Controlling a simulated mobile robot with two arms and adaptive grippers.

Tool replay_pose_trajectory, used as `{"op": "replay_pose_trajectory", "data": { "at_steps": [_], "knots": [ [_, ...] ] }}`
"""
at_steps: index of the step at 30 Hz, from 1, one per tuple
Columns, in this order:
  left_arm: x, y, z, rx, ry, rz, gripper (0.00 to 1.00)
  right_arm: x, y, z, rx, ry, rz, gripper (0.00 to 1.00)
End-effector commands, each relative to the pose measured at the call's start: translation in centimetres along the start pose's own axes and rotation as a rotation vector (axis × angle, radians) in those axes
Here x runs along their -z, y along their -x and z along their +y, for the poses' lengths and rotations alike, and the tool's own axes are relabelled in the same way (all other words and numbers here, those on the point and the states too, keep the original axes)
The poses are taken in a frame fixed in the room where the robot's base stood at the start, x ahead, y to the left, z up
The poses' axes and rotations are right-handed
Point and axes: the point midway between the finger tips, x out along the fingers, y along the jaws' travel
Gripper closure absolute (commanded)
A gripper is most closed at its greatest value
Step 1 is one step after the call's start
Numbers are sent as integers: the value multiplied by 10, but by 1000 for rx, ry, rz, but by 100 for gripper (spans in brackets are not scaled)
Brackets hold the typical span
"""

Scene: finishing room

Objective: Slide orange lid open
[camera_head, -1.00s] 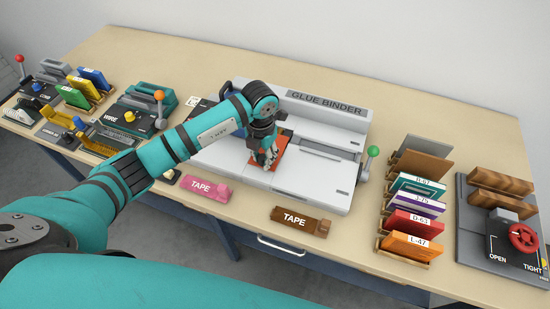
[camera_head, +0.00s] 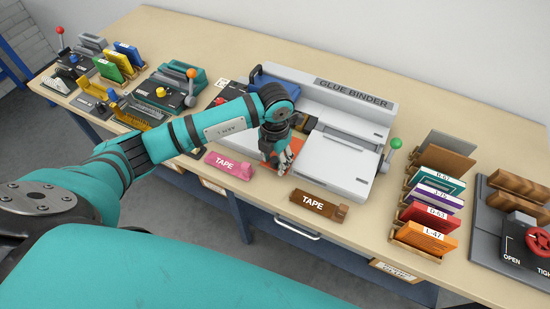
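The orange lid (camera_head: 297,148) lies on the white glue binder (camera_head: 357,155), in front of a dark recess in its middle. My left gripper (camera_head: 280,166) points down over the lid at the binder's front edge and covers much of it. The fingertips are at or very near the lid; I cannot tell whether they touch or grip it. My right gripper is not in view.
A pink tape block (camera_head: 229,165) and a brown tape block (camera_head: 319,205) lie in front of the binder. A green-knobbed lever (camera_head: 396,144) stands at its right. A rack of labelled cards (camera_head: 430,215) is further right.

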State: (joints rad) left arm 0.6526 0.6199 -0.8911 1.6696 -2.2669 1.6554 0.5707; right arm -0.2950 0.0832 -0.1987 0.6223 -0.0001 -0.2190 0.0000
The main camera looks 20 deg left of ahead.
Motion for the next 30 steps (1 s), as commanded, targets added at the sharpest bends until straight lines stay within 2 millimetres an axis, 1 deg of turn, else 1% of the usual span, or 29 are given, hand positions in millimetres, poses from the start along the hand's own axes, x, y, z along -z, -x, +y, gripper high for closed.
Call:
{"op": "replay_pose_trajectory", "data": {
  "at_steps": [5,8,11,14,21,24,27,30],
  "knots": [
    [0,0,0,0,0,0,52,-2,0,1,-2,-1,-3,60],
    [0,0,0,0,0,0,52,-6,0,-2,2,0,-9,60],
    [-1,7,0,-1,0,-3,52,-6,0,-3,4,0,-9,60],
    [-1,22,1,-1,-1,-5,52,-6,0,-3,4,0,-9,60],
    [-1,74,0,-2,-1,-6,52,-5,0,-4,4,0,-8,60],
    [-1,92,0,-1,-1,-5,52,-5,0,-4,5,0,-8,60],
    [-1,107,0,-1,0,-4,52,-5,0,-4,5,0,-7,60],
    [0,116,0,-1,0,-2,52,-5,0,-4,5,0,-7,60]
  ]
}}
